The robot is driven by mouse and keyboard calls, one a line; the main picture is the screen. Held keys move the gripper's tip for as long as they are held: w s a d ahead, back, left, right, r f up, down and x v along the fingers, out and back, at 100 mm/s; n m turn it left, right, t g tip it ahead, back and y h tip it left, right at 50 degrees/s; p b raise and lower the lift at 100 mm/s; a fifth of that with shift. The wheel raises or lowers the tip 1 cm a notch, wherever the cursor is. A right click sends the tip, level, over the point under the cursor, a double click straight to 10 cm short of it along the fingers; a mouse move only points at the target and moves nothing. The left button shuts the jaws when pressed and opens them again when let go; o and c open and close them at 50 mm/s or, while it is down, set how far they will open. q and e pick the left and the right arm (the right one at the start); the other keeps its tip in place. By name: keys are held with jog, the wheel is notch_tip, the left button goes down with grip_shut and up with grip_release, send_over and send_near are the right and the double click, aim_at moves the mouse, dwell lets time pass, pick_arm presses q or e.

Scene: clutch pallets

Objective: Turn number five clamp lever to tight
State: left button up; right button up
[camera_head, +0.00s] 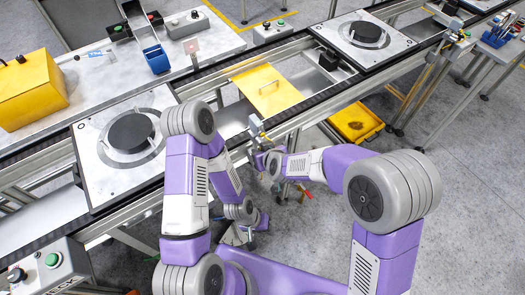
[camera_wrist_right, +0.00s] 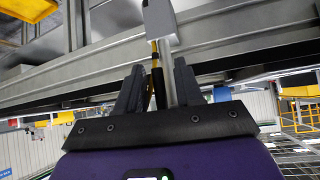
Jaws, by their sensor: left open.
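A clamp fixture (camera_head: 258,130) sits on the front rail of the conveyor, with a grey block and a yellowish part. In the right wrist view a grey block (camera_wrist_right: 160,22) carries a metal post (camera_wrist_right: 166,72), with a slim yellow-and-black lever (camera_wrist_right: 156,75) beside it. My right gripper (camera_wrist_right: 160,85) has its dark fingers on either side of the lever and post; I cannot tell whether they press on either. In the head view it is small (camera_head: 258,157), just below the fixture. My left gripper (camera_head: 262,221) is open, low in front of the conveyor. No lever number is readable.
Two pallets with black discs, one left (camera_head: 92,179) and one at the back right (camera_head: 345,58), sit on the conveyor. A yellow plate (camera_head: 268,90) lies between them. A yellow bin (camera_head: 355,122) stands on the floor beyond. A button box (camera_head: 45,268) is at front left.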

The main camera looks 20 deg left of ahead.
jog(key=p+v, duration=0.1)
jog(key=v, duration=0.6)
jog(key=shift+d+r+p, duration=0.15)
jog(key=shift+r+p, duration=0.05)
jog(key=shift+p, duration=0.15)
jog(key=shift+s, duration=0.15)
jog(key=s+d+f+m+g+h, duration=0.1)
jog(key=d+f+m+g+h, duration=0.3)
jog(key=d+f, duration=1)
jog(key=s+d+f+m+g+y, duration=0.2)
jog(key=s+d+f+m, duration=0.4)
jog(key=s+f, duration=0.5)
jog(key=shift+s+d+f+m, duration=0.4)
jog(key=shift+s+d, duration=0.35)
jog(key=shift+d, duration=0.2)
